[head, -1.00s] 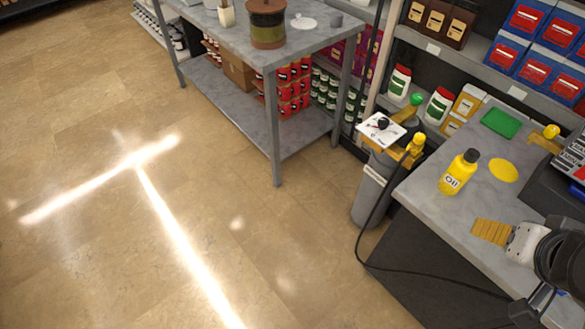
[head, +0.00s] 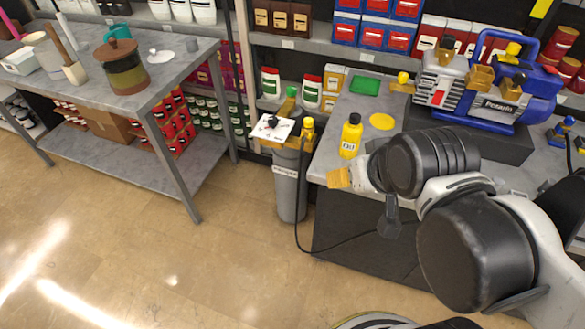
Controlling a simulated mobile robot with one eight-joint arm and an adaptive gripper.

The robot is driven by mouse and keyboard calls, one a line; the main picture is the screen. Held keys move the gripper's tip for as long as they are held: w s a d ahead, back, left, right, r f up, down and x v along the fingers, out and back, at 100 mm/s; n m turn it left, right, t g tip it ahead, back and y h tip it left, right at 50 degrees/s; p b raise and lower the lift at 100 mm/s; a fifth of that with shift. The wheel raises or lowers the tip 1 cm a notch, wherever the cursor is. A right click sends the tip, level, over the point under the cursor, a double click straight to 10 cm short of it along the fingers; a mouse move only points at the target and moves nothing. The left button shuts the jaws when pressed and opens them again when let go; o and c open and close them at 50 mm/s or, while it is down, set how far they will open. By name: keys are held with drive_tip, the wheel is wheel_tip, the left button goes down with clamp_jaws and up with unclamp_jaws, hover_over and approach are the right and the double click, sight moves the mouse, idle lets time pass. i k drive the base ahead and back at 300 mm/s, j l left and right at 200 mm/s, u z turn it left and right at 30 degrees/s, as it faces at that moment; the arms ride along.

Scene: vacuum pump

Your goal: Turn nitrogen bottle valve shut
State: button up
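A grey bottle (head: 288,188) with a white label stands upright on the floor, just left of the workbench, in the middle of the head view. On its top are yellow fittings, a white plate with a small black knob (head: 272,123), a green knob (head: 291,93) and a yellow part (head: 308,128). I cannot tell for sure which of these is the valve. My gripper (head: 339,178) shows yellow finger parts, right of the bottle near the bench's left edge, apart from it. Its fingers are seen too small to tell whether they are open.
A yellow oil bottle (head: 350,140) stands on the workbench (head: 335,125) close behind my gripper. A blue vacuum pump (head: 500,100) sits farther right. A black hose (head: 298,215) runs from the bottle top toward the right. A grey table (head: 165,90) stands left; the floor between is clear.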

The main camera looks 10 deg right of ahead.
sight(291, 90)
drive_tip(key=i+l, duration=0.1)
drive_tip(key=i, duration=0.4)
drive_tip(key=i+l+u, duration=0.15)
drive_tip(key=i, duration=0.35)
